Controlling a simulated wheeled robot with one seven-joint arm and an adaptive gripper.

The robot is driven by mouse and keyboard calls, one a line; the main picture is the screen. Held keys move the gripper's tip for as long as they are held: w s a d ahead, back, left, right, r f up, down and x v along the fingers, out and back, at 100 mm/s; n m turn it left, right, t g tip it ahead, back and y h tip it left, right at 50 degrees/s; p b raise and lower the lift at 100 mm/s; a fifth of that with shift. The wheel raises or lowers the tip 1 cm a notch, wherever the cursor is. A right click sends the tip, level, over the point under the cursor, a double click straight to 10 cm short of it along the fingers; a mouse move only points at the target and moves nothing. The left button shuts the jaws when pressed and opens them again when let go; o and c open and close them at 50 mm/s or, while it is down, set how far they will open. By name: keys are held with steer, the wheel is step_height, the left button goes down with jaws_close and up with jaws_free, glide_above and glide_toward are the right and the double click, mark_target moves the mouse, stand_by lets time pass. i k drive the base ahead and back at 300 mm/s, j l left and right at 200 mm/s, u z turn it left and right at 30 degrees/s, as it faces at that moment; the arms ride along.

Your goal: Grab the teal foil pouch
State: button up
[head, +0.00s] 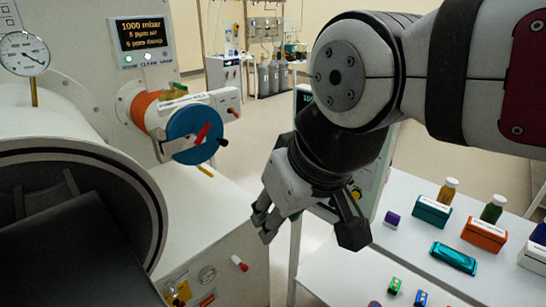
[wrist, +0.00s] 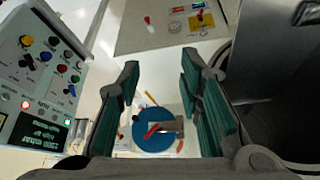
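The teal foil pouch (head: 453,257) looks like a shiny, flat teal packet. It lies on the white bench at the lower right in the head view, in front of a teal box (head: 431,211) and an orange box (head: 484,234). My gripper (head: 265,222) is in mid-air to the left of the bench, well away from the pouch. In the wrist view my gripper (wrist: 160,75) has its fingers apart with nothing held between them. The pouch does not show in the wrist view.
A glovebox with an open round chamber (head: 150,200) and a blue disc port (head: 195,135) stands at the left. A control panel (wrist: 40,75) is left in the wrist view.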

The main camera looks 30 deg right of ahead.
mark_target(464, 263)
steer(key=z, duration=2)
steer(key=k+l+u, duration=0.1)
steer(key=k, duration=0.1)
